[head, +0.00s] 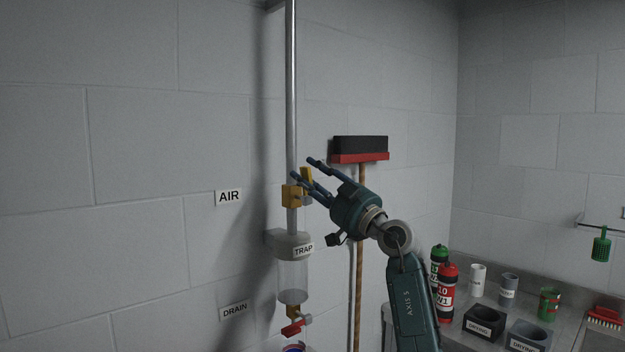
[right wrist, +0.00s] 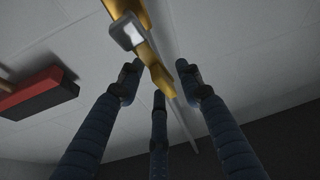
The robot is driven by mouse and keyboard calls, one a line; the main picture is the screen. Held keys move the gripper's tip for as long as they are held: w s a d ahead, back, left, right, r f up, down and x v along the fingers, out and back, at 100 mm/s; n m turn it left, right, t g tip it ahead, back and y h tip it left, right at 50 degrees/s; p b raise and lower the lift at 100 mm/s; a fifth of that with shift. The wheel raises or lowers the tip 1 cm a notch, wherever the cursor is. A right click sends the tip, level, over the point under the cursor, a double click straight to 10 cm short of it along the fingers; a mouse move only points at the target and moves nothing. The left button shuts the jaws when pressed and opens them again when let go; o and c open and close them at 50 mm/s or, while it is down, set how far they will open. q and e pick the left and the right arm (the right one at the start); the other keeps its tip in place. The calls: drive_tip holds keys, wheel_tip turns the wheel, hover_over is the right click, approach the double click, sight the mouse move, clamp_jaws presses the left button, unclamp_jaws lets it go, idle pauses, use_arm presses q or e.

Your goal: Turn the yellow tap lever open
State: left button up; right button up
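The yellow tap (head: 291,196) sits on the vertical steel pipe, beside the AIR label. Its yellow lever (head: 306,174) points upward, alongside the pipe, and is partly hidden by my fingers. My right gripper (head: 306,176) is at the lever, with its three dark blue fingers spread around it. In the right wrist view, the yellow lever (right wrist: 158,77) reaches in from the top between the spread fingertips (right wrist: 158,82); I see gaps between it and the fingers. Contact cannot be told for certain. My left gripper is not in view.
Below the tap are a grey TRAP housing (head: 288,243), a clear bowl (head: 292,275) and a red drain lever (head: 292,328). A red broom (head: 359,157) hangs on the wall behind my right gripper. A counter with bottles and cups (head: 480,325) stands lower right.

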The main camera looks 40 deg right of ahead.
drive_tip(key=v, duration=1.2)
drive_tip(key=shift+f, duration=0.1)
